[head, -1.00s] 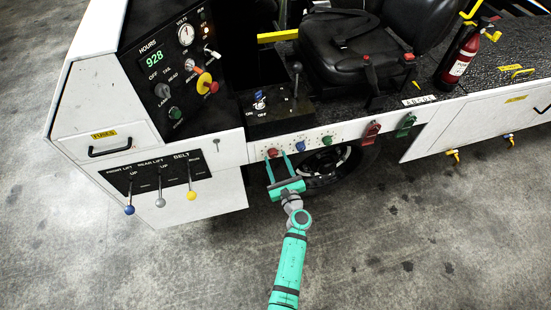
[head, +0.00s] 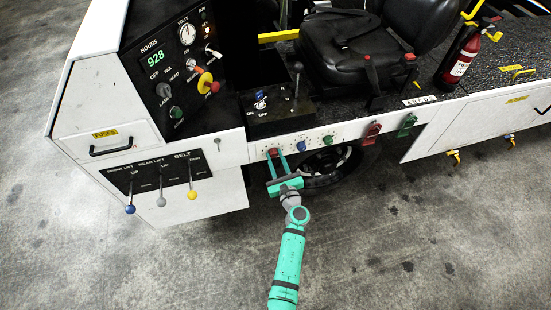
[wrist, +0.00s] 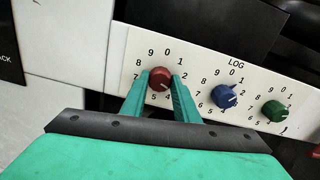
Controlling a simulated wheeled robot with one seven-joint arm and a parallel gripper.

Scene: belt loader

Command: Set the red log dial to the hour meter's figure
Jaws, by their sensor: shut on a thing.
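The hour meter (head: 155,56) on the black panel shows 928 in green digits. The red log dial (wrist: 160,78) is the leftmost of three knobs on a white strip, ringed by printed digits. A pale mark shows low on its face, but I cannot tell surely which digit it points at. My gripper (wrist: 160,76) is shut on the red dial, one finger on each side, and the fingers hide some of its digits. In the head view the red dial (head: 273,152) sits between my fingertips.
A blue dial (wrist: 224,96) and a green dial (wrist: 274,111) sit to the right on the same strip, under the word LOG. Red (head: 372,132) and green (head: 406,125) fittings are further right. Levers (head: 161,201) hang at left. The floor in front is clear.

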